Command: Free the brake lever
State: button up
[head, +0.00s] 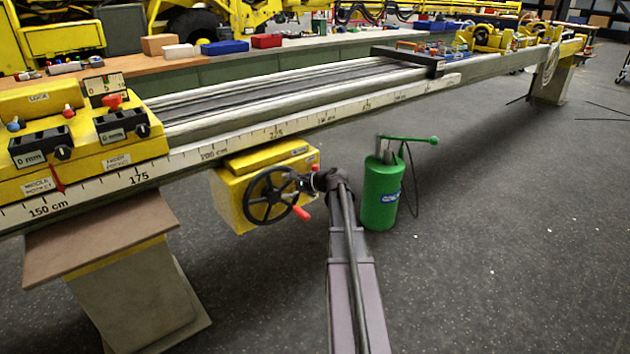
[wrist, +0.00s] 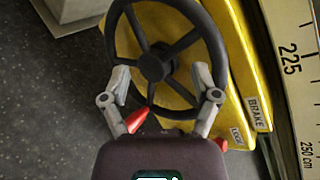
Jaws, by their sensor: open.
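A yellow box (head: 234,200) hangs under the long rail and bears a black spoked handwheel (head: 270,197). A red handle (head: 301,213) sits at the wheel's lower right rim; it also shows in the wrist view (wrist: 138,120) near my left finger. I cannot tell whether it is the wheel's knob or a lever. A BRAKE label (wrist: 255,113) and a LOCK label (wrist: 237,136) are on the yellow box; no separate brake lever is clearly visible. My gripper (wrist: 162,78) is open, its fingers spread in front of the wheel's lower half, with nothing held between them.
The rail's scale (head: 222,150) runs above the box. A green canister (head: 381,192) with a pump handle stands on the floor to the right of my arm. A rail support (head: 130,295) stands at lower left. The floor right of the canister is mostly clear.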

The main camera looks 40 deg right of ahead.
jog(key=d+f+m+t+h+b, duration=0.1)
jog(key=d+f+m+t+b, duration=0.15)
jog(key=d, duration=0.35)
jog(key=d+f+m+t+b, duration=0.1)
jog(key=d+m+b, duration=0.15)
jog(key=d, duration=0.35)
jog(key=m+t+h+b, duration=0.2)
jog(key=m+h+b, duration=0.15)
jog(key=b, duration=0.25)
send_near(315, 167)
jog(key=s+d+f, duration=0.1)
jog(key=s+d, duration=0.1)
jog(key=s, duration=0.1)
jog(key=shift+a+f+m+y, duration=0.15)
jog(key=shift+m+y, duration=0.2)
jog(key=shift+y, duration=0.1)
jog(key=shift+w, duration=0.15)
jog(key=w, duration=0.4)
jog(key=w+a, duration=0.1)
jog(key=w, duration=0.4)
jog(key=w+a, duration=0.1)
jog(key=w, duration=0.3)
jog(key=shift+w+a, duration=0.1)
jog(key=shift+w, duration=0.1)
grip_shut()
